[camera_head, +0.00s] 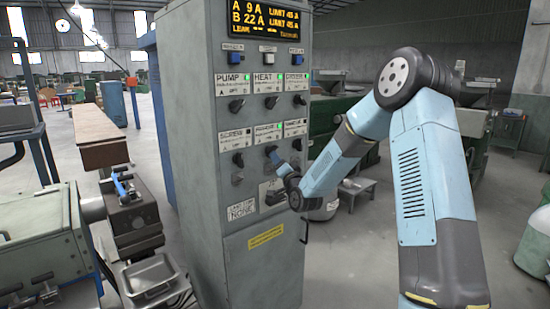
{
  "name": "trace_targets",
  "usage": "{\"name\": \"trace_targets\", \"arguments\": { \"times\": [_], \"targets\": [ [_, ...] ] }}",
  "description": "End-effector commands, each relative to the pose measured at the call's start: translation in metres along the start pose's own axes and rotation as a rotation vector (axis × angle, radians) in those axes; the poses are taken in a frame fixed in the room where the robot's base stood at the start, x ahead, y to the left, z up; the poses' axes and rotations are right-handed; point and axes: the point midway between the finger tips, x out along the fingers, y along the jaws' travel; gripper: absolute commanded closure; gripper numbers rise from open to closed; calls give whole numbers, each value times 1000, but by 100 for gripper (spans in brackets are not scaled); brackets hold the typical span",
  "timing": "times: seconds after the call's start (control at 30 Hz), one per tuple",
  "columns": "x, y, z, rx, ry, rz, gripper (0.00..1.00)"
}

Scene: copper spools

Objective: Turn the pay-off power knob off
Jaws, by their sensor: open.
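A grey control cabinet (250,215) stands upright at the centre, with two rows of labelled black knobs on its front. The pay-off label is too small to read with certainty. The lower left knob (238,159) under the SCREW label and the lower right knob (297,145) are beside the gripper. A green lamp (282,125) is lit above the middle knob.
The display (264,18) shows amber text above the switches. The upper row holds the pump knob (236,105) and heat knob (271,102). A machine with a metal tray (150,277) stands close on the left.

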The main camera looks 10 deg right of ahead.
Motion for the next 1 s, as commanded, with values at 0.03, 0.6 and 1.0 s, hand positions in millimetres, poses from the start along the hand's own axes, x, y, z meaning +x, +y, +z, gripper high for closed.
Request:
{"name": "trace_targets", "arguments": {
  "times": [0.03,0.6,1.0],
  "targets": [
    [8,0,0,0,0,0,58],
    [34,0,0,0,-1,1,58],
    [33,0,0,0,0,1,93]
  ]
}}
